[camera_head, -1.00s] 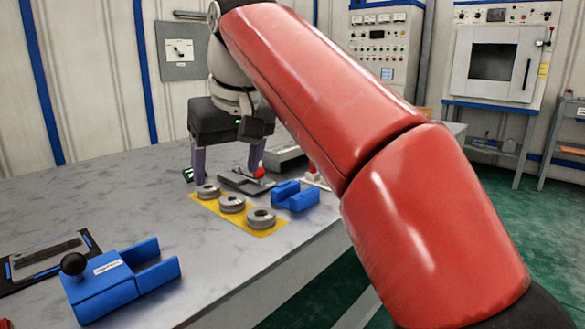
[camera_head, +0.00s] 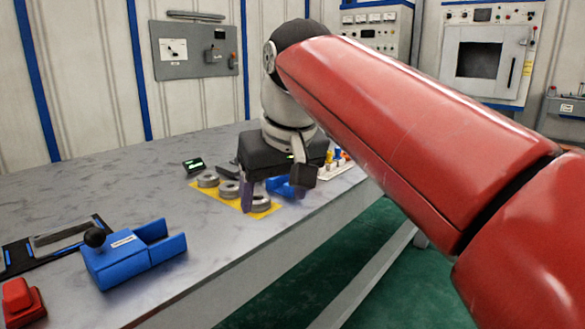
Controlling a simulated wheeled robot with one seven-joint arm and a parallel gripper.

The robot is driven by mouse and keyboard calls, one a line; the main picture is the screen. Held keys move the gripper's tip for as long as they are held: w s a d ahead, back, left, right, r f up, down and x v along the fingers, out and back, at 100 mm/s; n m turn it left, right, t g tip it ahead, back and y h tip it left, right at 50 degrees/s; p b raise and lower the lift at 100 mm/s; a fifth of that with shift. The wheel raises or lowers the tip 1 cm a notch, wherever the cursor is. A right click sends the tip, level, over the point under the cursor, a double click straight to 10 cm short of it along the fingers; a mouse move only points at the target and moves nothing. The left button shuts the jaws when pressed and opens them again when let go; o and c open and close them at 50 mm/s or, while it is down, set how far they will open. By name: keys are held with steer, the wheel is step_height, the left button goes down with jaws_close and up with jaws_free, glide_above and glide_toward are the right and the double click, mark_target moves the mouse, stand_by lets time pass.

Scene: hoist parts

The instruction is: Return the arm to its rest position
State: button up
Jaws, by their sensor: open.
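My gripper (camera_head: 273,192) hangs from my red arm over the workbench (camera_head: 215,265), near its right front part. I cannot tell how high the fingertips are above these. Grey rings (camera_head: 208,180) lie in a row on the mat, and the nearest ring is partly hidden by a finger.
A blue fixture (camera_head: 135,255) with a black knob stands at the front left. A black tray (camera_head: 50,245) and a red block (camera_head: 20,300) are beside it. A small black display (camera_head: 194,165) sits behind the mat. Small coloured pieces on a white holder (camera_head: 337,163) stand right of my gripper.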

steer(key=s+d+f+m, duration=0.1)
steer(key=s+d+f, duration=0.4)
steer(key=d+f, duration=0.1)
steer(key=s+d+f+m+h, duration=0.1)
steer(key=s+d+f+m, duration=0.1)
steer(key=s+d+f, duration=0.3)
steer(key=s+d+f+m+t+h, duration=0.1)
steer(key=s+d+f+m, duration=0.1)
steer(key=s+d+f, duration=0.2)
step_height(320, 180, down, 8)
steer(key=d, duration=0.3)
steer(key=shift+s+f, duration=0.2)
steer(key=shift+s, duration=0.2)
